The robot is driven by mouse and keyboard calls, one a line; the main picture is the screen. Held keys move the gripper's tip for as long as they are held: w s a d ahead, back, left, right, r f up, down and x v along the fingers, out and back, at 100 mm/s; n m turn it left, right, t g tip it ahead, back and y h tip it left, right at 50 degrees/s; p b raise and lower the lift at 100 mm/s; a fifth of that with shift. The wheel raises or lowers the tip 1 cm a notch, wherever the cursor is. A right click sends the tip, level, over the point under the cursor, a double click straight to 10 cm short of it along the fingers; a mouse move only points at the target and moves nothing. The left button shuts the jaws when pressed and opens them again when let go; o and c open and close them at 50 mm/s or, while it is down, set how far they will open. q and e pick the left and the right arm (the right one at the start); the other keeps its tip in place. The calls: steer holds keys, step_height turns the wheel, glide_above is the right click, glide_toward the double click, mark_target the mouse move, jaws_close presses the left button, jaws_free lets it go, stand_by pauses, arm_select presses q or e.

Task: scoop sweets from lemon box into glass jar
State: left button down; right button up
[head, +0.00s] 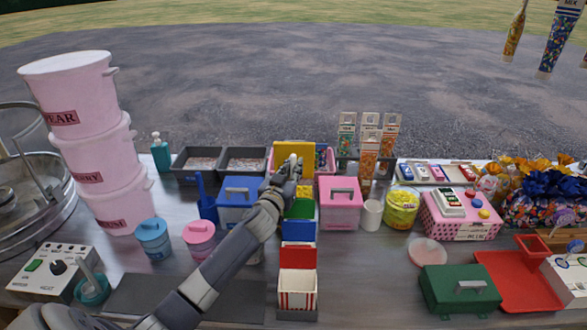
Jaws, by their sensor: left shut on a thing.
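My left gripper (293,172) is at the middle of the counter, shut at the yellow lid (294,150), which stands raised among the sweet boxes. The fingers hide the exact grip and most of the lemon box beneath. A small pale piece shows at the fingertips. A blue scoop (207,203) stands left of the blue-lidded box (238,192). I cannot make out a glass jar for certain; a whitish cup-like vessel (371,215) stands right of the pink-lidded box (340,200). My right gripper is not in view.
Stacked pink buckets (104,160) stand at the left. A striped carton (297,290) stands at the front middle. A tub of yellow sweets (401,210), a green box (459,290) and a red tray (515,285) are at the right.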

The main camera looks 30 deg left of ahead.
arm_select(q)
steer(key=shift+f+b, duration=0.5)
steer(key=shift+f, duration=0.25)
steer(key=shift+r+p, duration=0.85)
steer(key=shift+r, duration=0.1)
step_height(320, 180, up, 6)
steer(key=p, duration=0.6)
steer(key=shift+r, duration=0.25)
